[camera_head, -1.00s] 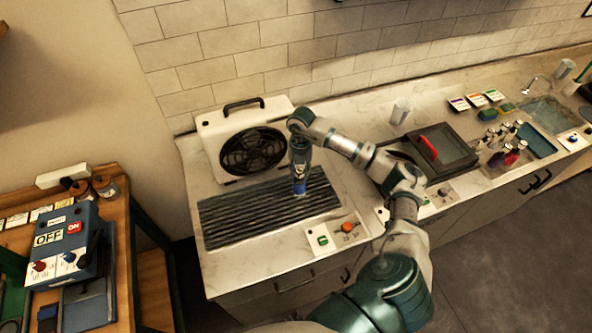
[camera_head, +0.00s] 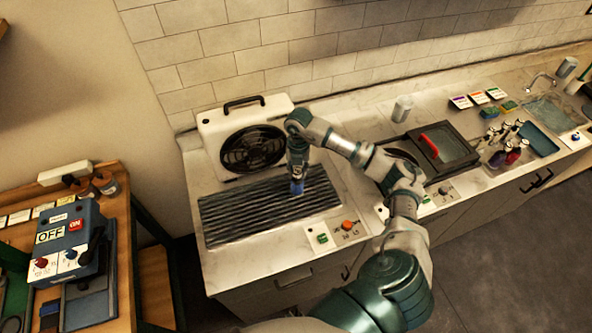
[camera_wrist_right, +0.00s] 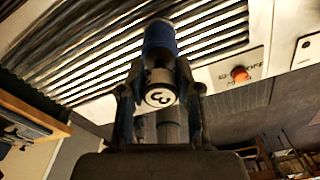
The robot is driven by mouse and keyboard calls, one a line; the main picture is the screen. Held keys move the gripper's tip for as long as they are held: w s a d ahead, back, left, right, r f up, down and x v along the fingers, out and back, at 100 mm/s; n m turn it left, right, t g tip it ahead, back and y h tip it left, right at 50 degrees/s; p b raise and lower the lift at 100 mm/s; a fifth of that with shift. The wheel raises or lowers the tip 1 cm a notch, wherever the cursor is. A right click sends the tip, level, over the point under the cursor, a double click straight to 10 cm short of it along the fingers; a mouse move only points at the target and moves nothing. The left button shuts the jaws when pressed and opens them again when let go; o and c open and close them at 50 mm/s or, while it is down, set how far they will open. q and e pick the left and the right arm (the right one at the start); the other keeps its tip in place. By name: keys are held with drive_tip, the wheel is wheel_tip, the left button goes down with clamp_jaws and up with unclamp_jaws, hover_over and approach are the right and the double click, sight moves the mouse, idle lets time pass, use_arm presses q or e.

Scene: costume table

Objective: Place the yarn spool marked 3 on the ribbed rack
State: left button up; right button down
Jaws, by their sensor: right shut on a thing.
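The dark ribbed rack (camera_head: 240,212) lies flat on the white counter, and its ribs also show in the right wrist view (camera_wrist_right: 60,62). The blue yarn spool (camera_wrist_right: 160,40) has a pale end cap marked 3 that faces the wrist camera. My right gripper (camera_wrist_right: 160,100) is shut on the spool at its capped end. In the head view, the right gripper (camera_head: 297,172) points down over the right part of the rack, with the spool's blue end (camera_head: 296,187) below the fingers. I cannot tell whether that end touches the ribs. My left gripper is not in view.
A white fan unit (camera_head: 245,140) stands behind the rack. A control panel with an orange knob (camera_head: 347,225) is at the rack's front right. A dark case with a red handle (camera_head: 440,150) and several bottles (camera_head: 510,145) are farther right. The rack's left part is bare.

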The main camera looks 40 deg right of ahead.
drive_tip(key=shift+d+f, duration=0.2)
drive_tip(key=shift+d, duration=0.35)
drive_tip(key=shift+a, duration=0.75)
drive_tip(key=shift+a+f+b, duration=0.1)
drive_tip(key=shift+f+b, duration=0.05)
drive_tip(key=shift+b, duration=0.15)
drive_tip(key=shift+d+f, duration=0.15)
drive_tip(key=shift+d, duration=0.35)
drive_tip(key=c, duration=0.7)
unclamp_jaws()
drive_tip(key=shift+d+f, duration=0.1)
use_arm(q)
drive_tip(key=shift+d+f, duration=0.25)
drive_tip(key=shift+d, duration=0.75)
use_arm(e)
drive_tip(key=shift+a, duration=0.2)
drive_tip(key=o, duration=0.4)
drive_tip(key=shift+a, duration=0.15)
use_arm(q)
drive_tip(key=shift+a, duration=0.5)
